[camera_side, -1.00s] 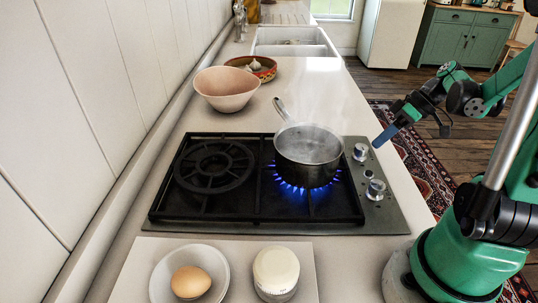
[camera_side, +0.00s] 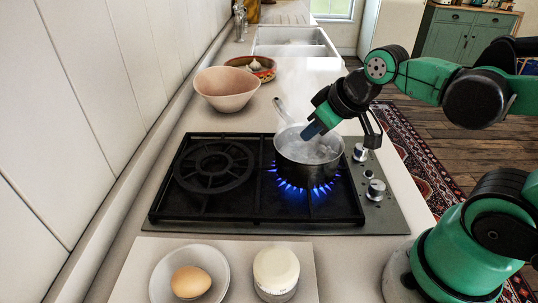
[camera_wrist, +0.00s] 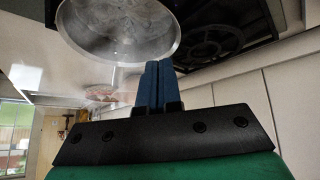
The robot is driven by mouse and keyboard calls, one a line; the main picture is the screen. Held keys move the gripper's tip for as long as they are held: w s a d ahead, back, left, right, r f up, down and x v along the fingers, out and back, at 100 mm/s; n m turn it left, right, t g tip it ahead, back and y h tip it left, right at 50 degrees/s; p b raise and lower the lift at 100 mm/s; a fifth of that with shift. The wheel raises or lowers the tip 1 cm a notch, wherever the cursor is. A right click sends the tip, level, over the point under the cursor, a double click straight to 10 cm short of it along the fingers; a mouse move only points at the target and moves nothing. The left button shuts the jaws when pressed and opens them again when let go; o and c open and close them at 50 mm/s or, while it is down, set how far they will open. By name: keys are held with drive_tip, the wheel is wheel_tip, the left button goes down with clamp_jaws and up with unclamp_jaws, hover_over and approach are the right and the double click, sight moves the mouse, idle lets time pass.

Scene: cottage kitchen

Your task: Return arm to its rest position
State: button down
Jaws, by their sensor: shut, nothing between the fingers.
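My gripper (camera_side: 312,130) is shut and empty, its blue fingertips over the rim of the steel saucepan (camera_side: 308,165) in the side view. I cannot tell whether the tips touch the pan. In the wrist view my gripper (camera_wrist: 150,75) has its two blue fingers pressed together, pointing toward the pan (camera_wrist: 140,55). The pan holds steaming liquid and stands on the right burner of the hob, over a lit blue flame (camera_side: 290,184). The pan's handle (camera_side: 281,108) points up and away to the left.
The hob (camera_side: 258,217) has two knobs (camera_side: 376,188) on its right. A pink bowl (camera_side: 226,90) and a patterned bowl with garlic (camera_side: 262,68) stand behind it. In front, a board (camera_side: 130,282) bears an egg (camera_side: 190,281) in a dish and a white-topped timer-like pot (camera_side: 276,272).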

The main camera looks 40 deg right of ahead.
drive_tip(key=shift+s+a+m, duration=0.25)
drive_tip(key=shift+a, duration=0.25)
drive_tip(key=shift+s+a+m, duration=0.25)
drive_tip(key=shift+a, duration=0.2)
